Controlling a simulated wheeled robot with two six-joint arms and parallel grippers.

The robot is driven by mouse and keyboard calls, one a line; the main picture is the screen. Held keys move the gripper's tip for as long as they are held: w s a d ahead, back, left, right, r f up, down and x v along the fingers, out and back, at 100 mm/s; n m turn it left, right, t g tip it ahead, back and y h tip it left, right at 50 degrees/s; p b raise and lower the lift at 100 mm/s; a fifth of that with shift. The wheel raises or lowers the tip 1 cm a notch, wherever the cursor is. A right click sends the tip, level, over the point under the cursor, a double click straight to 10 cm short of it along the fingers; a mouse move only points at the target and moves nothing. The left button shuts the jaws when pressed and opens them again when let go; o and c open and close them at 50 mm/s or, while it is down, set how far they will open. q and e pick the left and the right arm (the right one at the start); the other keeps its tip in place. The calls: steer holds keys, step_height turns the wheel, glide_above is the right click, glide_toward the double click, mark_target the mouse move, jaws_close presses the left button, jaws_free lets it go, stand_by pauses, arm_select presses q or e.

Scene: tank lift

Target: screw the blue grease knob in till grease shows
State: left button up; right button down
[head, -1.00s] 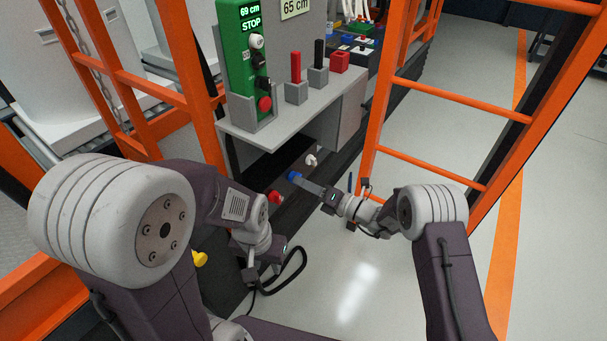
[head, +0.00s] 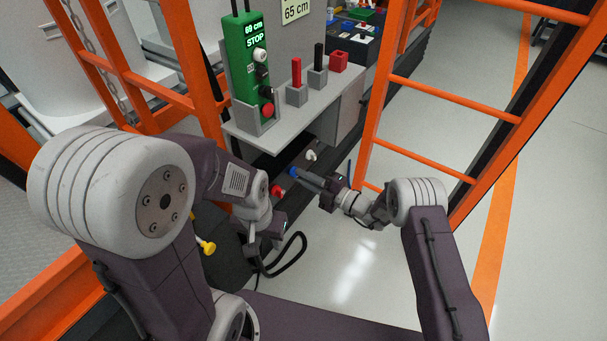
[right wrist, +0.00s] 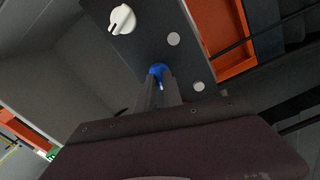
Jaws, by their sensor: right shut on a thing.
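The blue grease knob (head: 294,172) sits on the dark panel below the grey shelf. In the right wrist view the knob (right wrist: 157,69) shows between the fingertips. My right gripper (head: 299,175) is shut on the blue knob; the fingers cover part of it. No grease is visible around it. My left gripper (head: 250,246) hangs low at the left, away from the knob; its fingers are too small and partly hidden to tell their opening.
A white knob (head: 311,154) and a red knob (head: 277,190) are on the same panel, with a yellow knob (head: 208,247) lower left. The grey shelf (head: 287,121) overhangs them and carries the green control box (head: 249,75). An orange ladder (head: 428,157) stands at right.

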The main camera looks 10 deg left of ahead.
steer(key=shift+m+p, duration=0.95)
steer(key=shift+m, duration=3.15)
steer(key=c, duration=1.5)
jaws_free()
steer(key=p+v, duration=0.2)
steer(key=v, duration=0.7)
steer(key=shift+r, duration=0.1)
